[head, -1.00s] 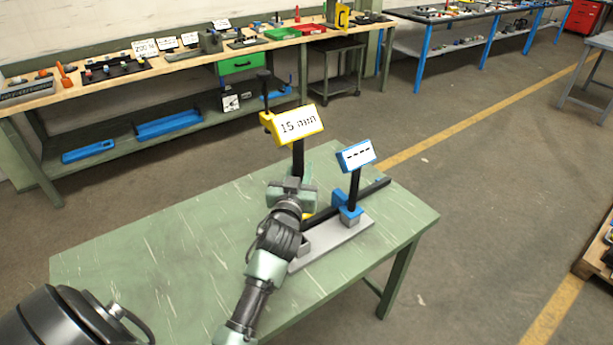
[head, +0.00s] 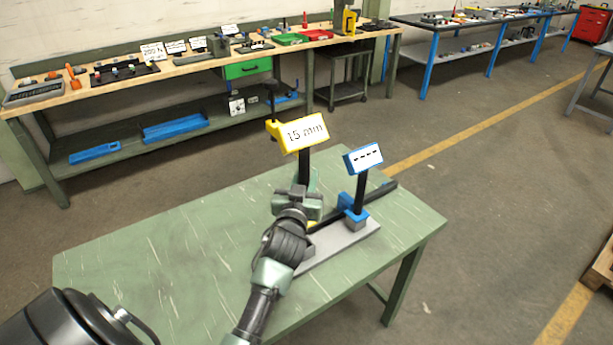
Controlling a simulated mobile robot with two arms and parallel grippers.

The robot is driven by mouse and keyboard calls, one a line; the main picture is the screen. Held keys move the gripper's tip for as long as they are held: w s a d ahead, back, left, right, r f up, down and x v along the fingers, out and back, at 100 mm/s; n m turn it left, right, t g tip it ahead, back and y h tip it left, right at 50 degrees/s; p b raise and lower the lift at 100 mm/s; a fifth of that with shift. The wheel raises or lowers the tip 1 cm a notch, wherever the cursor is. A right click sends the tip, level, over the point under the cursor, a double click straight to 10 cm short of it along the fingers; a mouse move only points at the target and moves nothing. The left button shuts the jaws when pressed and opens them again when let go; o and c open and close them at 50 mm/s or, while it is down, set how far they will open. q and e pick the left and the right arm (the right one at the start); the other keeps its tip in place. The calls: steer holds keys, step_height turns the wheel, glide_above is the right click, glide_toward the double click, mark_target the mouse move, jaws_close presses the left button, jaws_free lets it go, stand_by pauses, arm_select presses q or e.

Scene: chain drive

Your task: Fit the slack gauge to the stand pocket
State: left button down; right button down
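A yellow piece with a "15 mm" sign (head: 305,133) stands upright on a black post, with a dark rod at its upper left; it looks like the slack gauge. A blue piece with a "----" sign (head: 363,158) stands on a black post to its right, on a grey base plate (head: 345,243) beside a long dark bar. I cannot make out the stand pocket.
The green table (head: 150,265) is bare to the left of the plate. A long workbench (head: 190,58) with tools, trays and small signs runs along the wall. A blue-legged bench (head: 428,60) stands at the back right. Floor lies between.

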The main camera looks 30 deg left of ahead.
arm_select(q)
steer(key=shift+f+b, duration=1.15)
steer(key=shift+f, duration=0.25)
steer(key=shift+p, duration=0.3)
stand_by(0.8)
steer(key=shift+f+b, duration=2.3)
steer(key=shift+f, duration=0.65)
steer(key=c, duration=1.1)
jaws_free()
steer(key=shift+s+d, duration=0.1)
steer(key=shift+s+f, duration=0.15)
steer(key=shift+f, duration=0.35)
steer(key=shift+s+d, duration=0.15)
steer(key=shift+s, duration=0.15)
steer(key=b+v, duration=0.1)
steer(key=v, duration=0.6)
steer(key=shift+r, duration=0.35)
